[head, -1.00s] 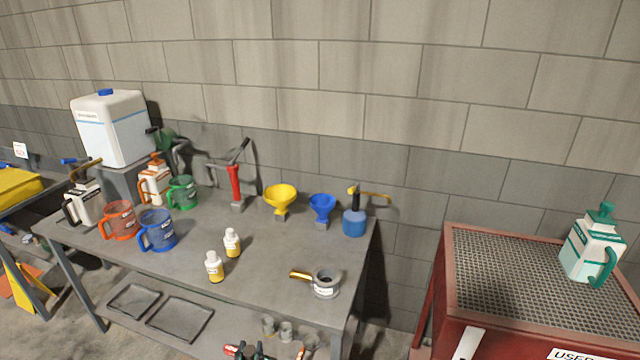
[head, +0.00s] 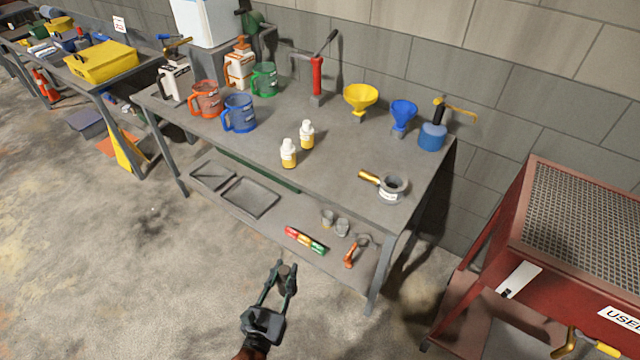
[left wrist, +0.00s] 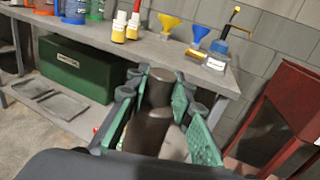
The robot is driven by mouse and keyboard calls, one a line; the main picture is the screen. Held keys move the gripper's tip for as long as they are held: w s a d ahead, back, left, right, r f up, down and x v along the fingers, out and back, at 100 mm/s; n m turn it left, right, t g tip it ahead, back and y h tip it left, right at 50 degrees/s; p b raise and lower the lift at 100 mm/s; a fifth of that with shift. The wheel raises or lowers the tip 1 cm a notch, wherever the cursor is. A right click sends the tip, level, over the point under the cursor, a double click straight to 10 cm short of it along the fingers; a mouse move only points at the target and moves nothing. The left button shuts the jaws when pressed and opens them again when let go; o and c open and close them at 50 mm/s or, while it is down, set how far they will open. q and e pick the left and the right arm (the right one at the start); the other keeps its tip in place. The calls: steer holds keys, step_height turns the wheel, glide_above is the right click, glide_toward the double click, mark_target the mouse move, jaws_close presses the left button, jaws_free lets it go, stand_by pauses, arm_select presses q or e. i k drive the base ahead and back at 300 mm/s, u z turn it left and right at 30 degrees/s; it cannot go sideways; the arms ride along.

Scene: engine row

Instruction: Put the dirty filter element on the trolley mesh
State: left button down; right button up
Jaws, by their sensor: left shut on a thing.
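My left gripper (head: 280,284) is in front of the bench, out over the open floor. It is shut on a dark brown, stepped cylinder, the dirty filter element (left wrist: 158,128), which shows between the green finger pads in the left wrist view. In the head view the element is small and dark between the fingertips. The trolley mesh (head: 585,215) is the grey perforated top of the red trolley (head: 528,238) at the right, well apart from the gripper. The visible part of the mesh is bare. My right gripper is not in view.
The grey bench (head: 330,170) carries jugs, bottles, funnels and a grey ring-shaped tool (head: 392,188). Its lower shelf holds trays, small cups and a green box (left wrist: 75,68). A gap separates bench and trolley. The floor (head: 130,270) at left is clear.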

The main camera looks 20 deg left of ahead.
mark_target(561, 236)
steer(key=z, duration=1.1)
steer(key=i, duration=0.6)
steer(key=z, duration=1.15)
